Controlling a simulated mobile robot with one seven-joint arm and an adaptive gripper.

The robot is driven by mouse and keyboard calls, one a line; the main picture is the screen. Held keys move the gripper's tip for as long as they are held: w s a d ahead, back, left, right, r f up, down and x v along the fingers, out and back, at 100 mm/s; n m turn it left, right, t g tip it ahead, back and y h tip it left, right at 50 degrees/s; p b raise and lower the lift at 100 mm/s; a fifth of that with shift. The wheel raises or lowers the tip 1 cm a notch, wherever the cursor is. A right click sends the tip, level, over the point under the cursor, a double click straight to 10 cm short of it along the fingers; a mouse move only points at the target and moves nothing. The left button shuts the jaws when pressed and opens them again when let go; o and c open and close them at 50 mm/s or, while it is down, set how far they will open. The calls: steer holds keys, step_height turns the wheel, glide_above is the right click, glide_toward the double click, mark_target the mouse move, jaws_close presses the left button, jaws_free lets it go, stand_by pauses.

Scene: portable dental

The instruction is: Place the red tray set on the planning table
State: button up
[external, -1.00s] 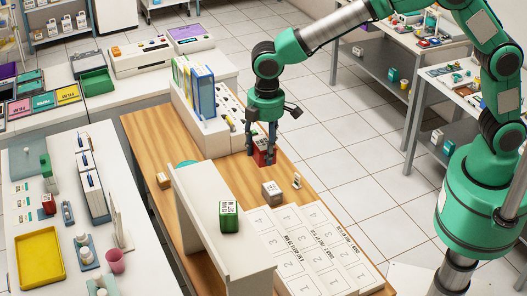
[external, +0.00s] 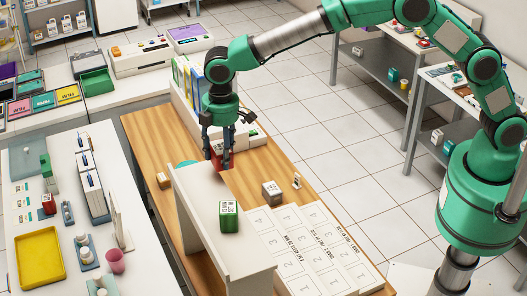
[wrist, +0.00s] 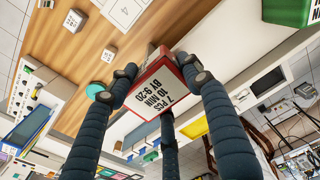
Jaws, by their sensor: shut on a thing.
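The red tray set is a small red box with a white label of black text; it fills the middle of the wrist view (wrist: 160,88). In the external view only a bit of its red (external: 223,162) shows between and behind my fingers. My gripper (external: 217,164) is shut on it, with dark fingers around its sides. It is over the wooden-topped table (external: 148,138), close to the far end of the raised white shelf (external: 210,208). I cannot tell whether the box is touching anything below. Numbered white sheets (external: 300,245) lie on the table's near right part.
A green labelled block (external: 229,216) sits on the white shelf. A pale cube (external: 271,192), a small upright piece (external: 296,180) and a small tan block (external: 164,181) stand on the wood. A teal disc (external: 187,163) is by the shelf's far end. Blue-spined binders (external: 182,77) stand behind.

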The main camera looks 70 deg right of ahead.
steer(key=shift+w+a+f+p, duration=0.1)
steer(key=shift+w+a, duration=0.1)
steer(key=shift+w, duration=0.35)
steer(key=shift+w+a+p, duration=0.1)
steer(key=shift+w+a, duration=0.15)
steer(key=shift+w, duration=0.35)
steer(key=shift+w+a+f+p, duration=0.1)
steer(key=shift+w+a, duration=0.1)
steer(key=shift+w, duration=0.35)
steer(key=shift+f, duration=0.1)
steer(key=shift+f+p, duration=0.4)
steer(key=shift+f, duration=1.2)
steer(key=shift+f, duration=0.1)
steer(key=o, duration=1.3)
steer(key=r+b, duration=0.1)
steer(key=r, duration=1.1)
steer(key=shift+s+d+b, duration=0.15)
steer(key=shift+d+b, duration=0.05)
steer(key=shift+b, duration=0.15)
steer(key=shift+r, duration=0.1)
